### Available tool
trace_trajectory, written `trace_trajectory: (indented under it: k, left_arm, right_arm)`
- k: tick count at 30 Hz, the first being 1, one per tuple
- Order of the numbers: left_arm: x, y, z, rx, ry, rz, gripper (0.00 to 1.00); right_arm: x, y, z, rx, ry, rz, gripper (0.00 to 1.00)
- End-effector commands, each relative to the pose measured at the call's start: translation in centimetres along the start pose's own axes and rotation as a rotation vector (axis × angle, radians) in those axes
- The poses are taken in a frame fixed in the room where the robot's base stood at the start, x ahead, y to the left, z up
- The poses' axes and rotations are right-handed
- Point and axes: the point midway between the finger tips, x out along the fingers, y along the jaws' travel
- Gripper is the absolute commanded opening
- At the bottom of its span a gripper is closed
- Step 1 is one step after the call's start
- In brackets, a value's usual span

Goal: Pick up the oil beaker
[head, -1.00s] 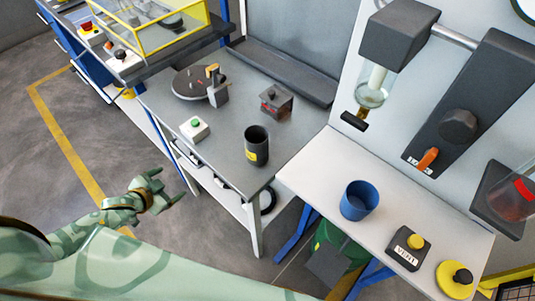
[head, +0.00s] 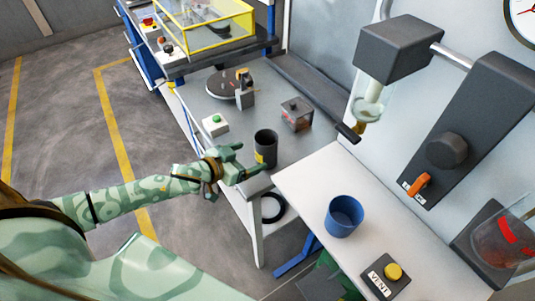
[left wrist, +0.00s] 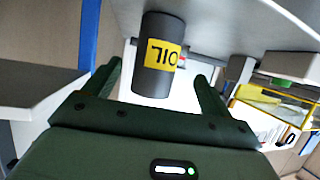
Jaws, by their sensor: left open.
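The oil beaker (head: 266,147) is a dark grey cylinder with a yellow label, standing upright near the front corner of the grey workbench (head: 205,88). In the left wrist view the oil beaker (left wrist: 158,75) shows its "OIL" label upside down, ahead of and between the spread fingers. My left gripper (head: 244,162) is open and empty, its fingertips close to the beaker's near side. In the left wrist view the left gripper (left wrist: 160,80) has one finger on each side of the beaker's lower part in the picture. Whether they touch it I cannot tell. My right gripper is not in view.
A white box with a green button (head: 215,124) stands left of the beaker. A small dark-topped box (head: 296,113) and a round turntable (head: 228,84) stand behind. A blue cup (head: 343,216) and a VENT button box (head: 386,279) are on the white table to the right.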

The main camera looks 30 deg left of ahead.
Motion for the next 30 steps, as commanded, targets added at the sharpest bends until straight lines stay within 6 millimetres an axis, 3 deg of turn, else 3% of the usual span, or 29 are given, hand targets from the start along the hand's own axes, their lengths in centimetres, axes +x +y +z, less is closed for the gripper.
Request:
trace_trajectory:
  k: [3,8,16,25,26,30]
  left_arm:
    - [2.0,-0.1,0.1,0.000,0.001,-0.001,0.84]
    - [3.2,0.0,0.1,0.002,0.000,-0.001,0.84]
    - [7.3,0.6,0.3,0.003,-0.001,-0.002,0.84]
    - [8.1,0.6,0.2,0.001,-0.002,-0.001,0.84]
    - [8.1,0.6,0.2,0.001,-0.002,-0.001,0.81]
    - [8.0,0.6,0.2,0.001,-0.002,-0.001,0.42]
  right_arm:
    - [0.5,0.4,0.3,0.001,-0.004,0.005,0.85]
    - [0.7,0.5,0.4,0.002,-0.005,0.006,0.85]
    - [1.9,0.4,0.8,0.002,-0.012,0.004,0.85]
    - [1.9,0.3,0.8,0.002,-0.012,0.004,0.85]
    - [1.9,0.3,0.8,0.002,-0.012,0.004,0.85]
    - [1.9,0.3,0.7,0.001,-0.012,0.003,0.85]
